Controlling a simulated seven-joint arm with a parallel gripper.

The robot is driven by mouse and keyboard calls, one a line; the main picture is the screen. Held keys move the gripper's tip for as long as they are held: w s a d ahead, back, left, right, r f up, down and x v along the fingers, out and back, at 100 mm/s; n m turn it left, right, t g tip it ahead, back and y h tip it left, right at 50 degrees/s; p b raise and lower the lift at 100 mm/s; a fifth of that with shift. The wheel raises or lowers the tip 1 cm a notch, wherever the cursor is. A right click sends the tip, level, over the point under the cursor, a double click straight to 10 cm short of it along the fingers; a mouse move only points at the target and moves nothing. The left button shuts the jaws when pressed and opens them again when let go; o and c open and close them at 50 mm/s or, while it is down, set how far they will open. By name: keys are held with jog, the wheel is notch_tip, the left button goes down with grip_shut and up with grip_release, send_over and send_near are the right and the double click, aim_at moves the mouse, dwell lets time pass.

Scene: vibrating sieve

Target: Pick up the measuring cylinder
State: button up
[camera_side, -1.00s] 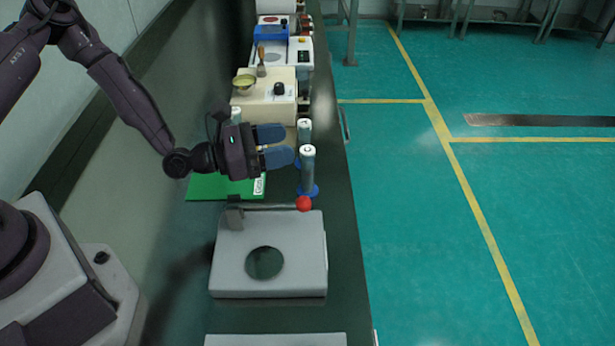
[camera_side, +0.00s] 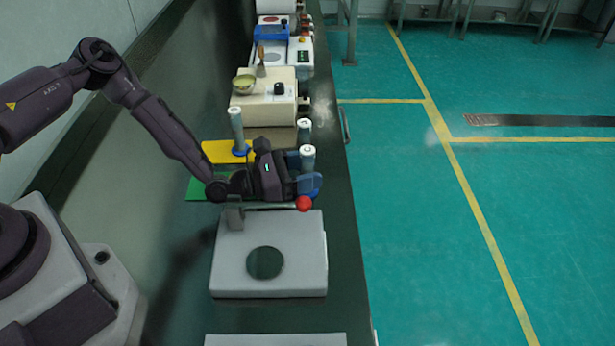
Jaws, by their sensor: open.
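A grey measuring cylinder (camera_side: 308,160) stands upright near the right edge of the bench, just beyond the red ball. Its lower part and base are hidden by my gripper. My gripper (camera_side: 302,172) is open, low over the bench and pointing right, with its blue fingers at the cylinder. One finger is in front of the cylinder and the other shows at its upper left, so the cylinder appears to be between them; contact cannot be told. Another cylinder (camera_side: 304,128) stands just behind. A third cylinder (camera_side: 237,128) with a blue base stands on the yellow mat (camera_side: 216,152).
A light grey device (camera_side: 232,275) with a dark round window is in front, with a red ball (camera_side: 304,204) on a rod at its back edge. A green mat (camera_side: 196,188) lies left of my gripper. A cream device (camera_side: 255,112) with a bowl (camera_side: 244,84) stands behind.

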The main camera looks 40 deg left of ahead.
jog(key=shift+x, duration=1.1)
jog(key=c, duration=1.1)
jog(key=shift+o, duration=0.2)
